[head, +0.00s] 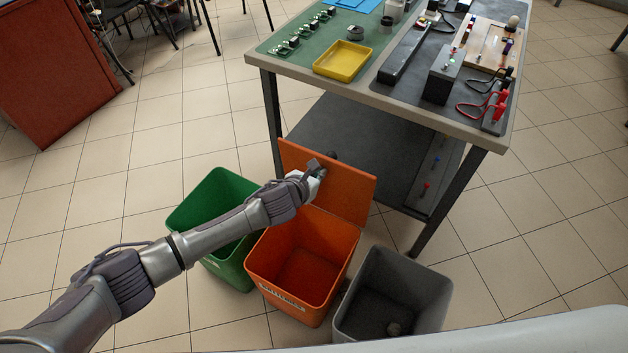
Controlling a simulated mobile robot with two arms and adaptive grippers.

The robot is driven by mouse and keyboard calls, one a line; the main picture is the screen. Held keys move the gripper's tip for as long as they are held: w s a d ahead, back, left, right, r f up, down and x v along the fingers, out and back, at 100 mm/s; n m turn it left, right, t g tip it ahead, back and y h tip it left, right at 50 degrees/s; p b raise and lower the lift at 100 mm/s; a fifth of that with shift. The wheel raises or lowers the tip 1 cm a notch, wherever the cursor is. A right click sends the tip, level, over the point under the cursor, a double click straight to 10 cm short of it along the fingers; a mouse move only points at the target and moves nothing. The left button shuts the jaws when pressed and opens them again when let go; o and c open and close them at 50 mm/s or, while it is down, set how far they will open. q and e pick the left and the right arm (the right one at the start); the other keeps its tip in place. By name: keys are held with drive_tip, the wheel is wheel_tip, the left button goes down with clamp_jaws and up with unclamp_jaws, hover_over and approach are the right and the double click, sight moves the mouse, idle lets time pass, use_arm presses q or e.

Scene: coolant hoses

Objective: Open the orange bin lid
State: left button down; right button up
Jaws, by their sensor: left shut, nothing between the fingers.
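The orange bin (303,272) stands on the tiled floor between a green bin and a grey bin. Its inside is in plain view and looks empty. Its orange lid (345,190) stands raised at the back edge, near the table. My left gripper (319,169) is at the inner face of the raised lid, near its upper middle, shut with nothing held. Whether it touches the lid is hard to tell. My right gripper is not in view.
The green bin (186,208) is partly behind my left arm. The grey bin (430,300) holds a small round thing. A workbench (446,118) with a yellow tray (343,61) and parts stands behind the lid. A red-brown cabinet (70,70) is at far left.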

sight(324, 165)
use_arm(q)
drive_tip(key=w+d, duration=0.1)
drive_tip(key=w, duration=0.1)
drive_tip(key=shift+w+d+r, duration=0.2)
drive_tip(key=shift+w+d, duration=0.1)
drive_tip(key=shift+d, duration=0.05)
drive_tip(key=shift+s+a+r, duration=0.1)
drive_tip(key=shift+a, duration=0.05)
drive_tip(key=v, duration=1.1)
drive_tip(key=shift+s+r, duration=0.15)
drive_tip(key=shift+s, duration=0.2)
drive_tip(key=shift+a, duration=0.15)
